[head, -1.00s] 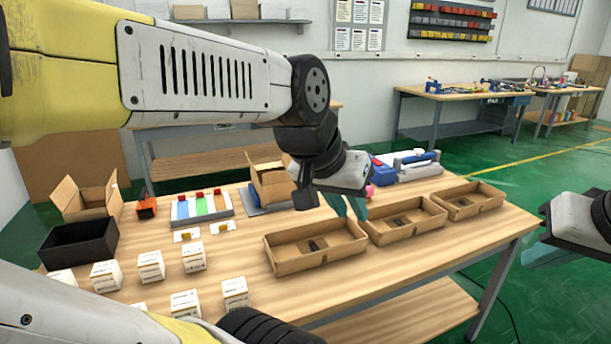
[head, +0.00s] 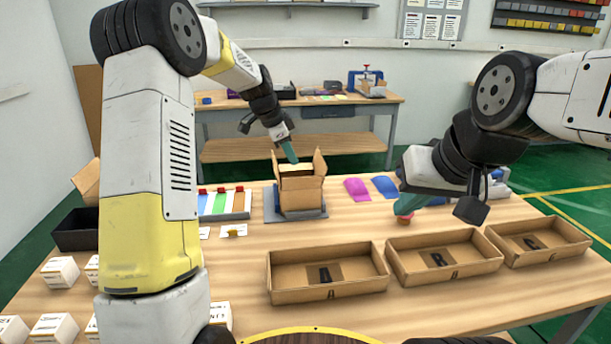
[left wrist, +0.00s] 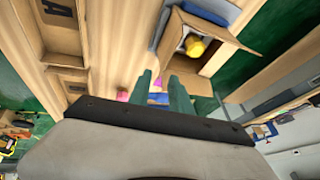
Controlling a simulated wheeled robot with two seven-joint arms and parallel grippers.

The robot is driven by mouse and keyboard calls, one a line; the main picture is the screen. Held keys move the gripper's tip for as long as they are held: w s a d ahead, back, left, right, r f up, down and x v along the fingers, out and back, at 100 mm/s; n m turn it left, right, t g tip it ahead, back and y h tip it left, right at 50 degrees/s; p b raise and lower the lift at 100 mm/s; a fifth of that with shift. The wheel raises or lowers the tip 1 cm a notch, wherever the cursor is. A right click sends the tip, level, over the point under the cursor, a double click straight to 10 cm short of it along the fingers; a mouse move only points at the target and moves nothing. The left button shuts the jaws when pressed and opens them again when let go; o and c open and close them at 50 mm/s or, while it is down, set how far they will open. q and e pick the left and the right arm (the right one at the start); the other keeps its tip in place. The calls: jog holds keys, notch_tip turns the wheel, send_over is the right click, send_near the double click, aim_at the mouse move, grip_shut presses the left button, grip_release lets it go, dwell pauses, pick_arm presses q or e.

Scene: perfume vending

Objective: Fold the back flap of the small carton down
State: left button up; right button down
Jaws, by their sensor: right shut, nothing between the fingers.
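The small carton (head: 300,195) stands upright on a grey-blue stand (head: 272,212) in the middle of the table. Its left and right flaps stick up, and I cannot clearly tell the back flap's angle. In the left wrist view the carton (left wrist: 185,62) is open at the top, with a yellow item (left wrist: 196,47) inside. My left gripper (head: 291,155) is above the carton's back edge, pointing down. In the left wrist view its two teal fingers (left wrist: 163,90) are apart, with nothing between them. My right gripper (head: 404,205) is shut and empty, right of the carton, above a pinkish-red round object (head: 404,219).
Three labelled cardboard trays (head: 328,290) line the table's front right. Magenta (head: 357,189) and blue (head: 385,187) pieces lie behind. Left are a colour-striped holder (head: 225,204), a black bin (head: 76,230) and several small white boxes (head: 60,272). My left arm hides part of this side.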

pick_arm(q)
jog(key=m, duration=0.2)
send_near(302, 183)
jog(key=x, duration=0.5)
jog(key=d+x, duration=0.1)
jog(key=x, duration=0.2)
jog(key=shift+w+d+r, duration=0.1)
jog(key=shift+w+r, duration=0.05)
jog(key=shift+r, duration=0.15)
grip_shut()
dwell(0.8)
